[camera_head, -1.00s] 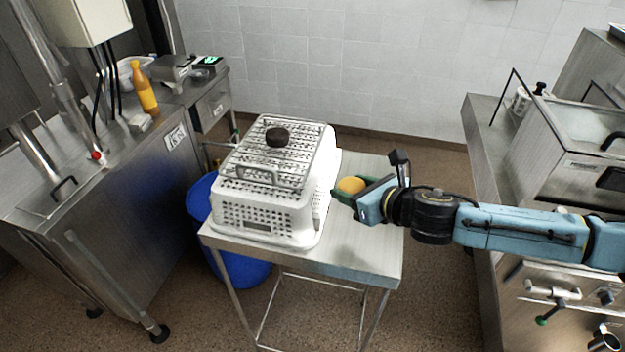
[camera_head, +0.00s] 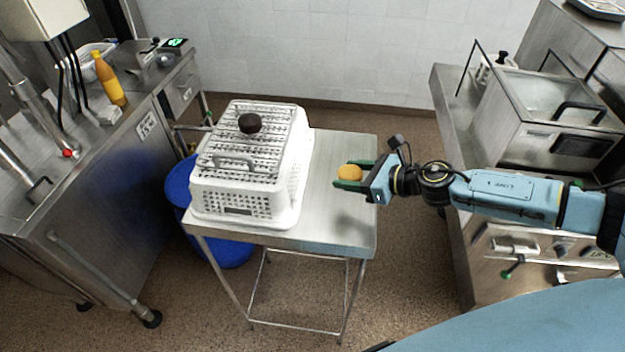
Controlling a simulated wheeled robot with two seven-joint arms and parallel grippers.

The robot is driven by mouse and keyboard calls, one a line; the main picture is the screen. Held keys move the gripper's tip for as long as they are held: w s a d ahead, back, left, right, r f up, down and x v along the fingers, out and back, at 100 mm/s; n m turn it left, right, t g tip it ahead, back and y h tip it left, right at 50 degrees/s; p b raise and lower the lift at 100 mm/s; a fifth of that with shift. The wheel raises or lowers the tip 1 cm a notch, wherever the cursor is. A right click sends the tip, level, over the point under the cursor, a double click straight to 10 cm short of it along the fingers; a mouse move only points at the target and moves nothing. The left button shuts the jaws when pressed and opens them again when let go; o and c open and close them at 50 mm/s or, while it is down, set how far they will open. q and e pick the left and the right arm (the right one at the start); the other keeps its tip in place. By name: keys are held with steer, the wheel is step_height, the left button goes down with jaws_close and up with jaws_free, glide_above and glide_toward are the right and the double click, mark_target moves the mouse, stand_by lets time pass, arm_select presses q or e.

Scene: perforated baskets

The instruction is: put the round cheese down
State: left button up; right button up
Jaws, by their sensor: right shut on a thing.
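The round cheese (camera_head: 349,172) is a small orange-yellow piece at the right part of the steel table (camera_head: 337,221). My right gripper (camera_head: 351,176) comes in from the right, with its green fingers on either side of the cheese, and is shut on it. The cheese is over the bare table top, right of the white basket; I cannot tell whether it touches the table. My left gripper is not in view.
An upturned-looking white perforated basket (camera_head: 245,207) with a metal rack and dark round item (camera_head: 249,123) on top fills the table's left. Steel counters flank both sides. The table's right strip is clear.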

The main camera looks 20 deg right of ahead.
mark_target(347, 205)
step_height(347, 205, down, 9)
steer(key=shift+r+b, duration=0.1)
steer(key=shift+b, duration=0.6)
steer(key=shift+f, duration=0.2)
steer(key=o, duration=1)
steer(key=shift+r, duration=0.15)
steer(key=shift+s+r, duration=0.1)
steer(key=shift+r, duration=0.05)
steer(key=b+v, duration=0.1)
steer(key=v, duration=1)
steer(key=shift+s+d+b, duration=0.2)
steer(key=shift+s+b, duration=0.15)
steer(key=shift+b, duration=0.05)
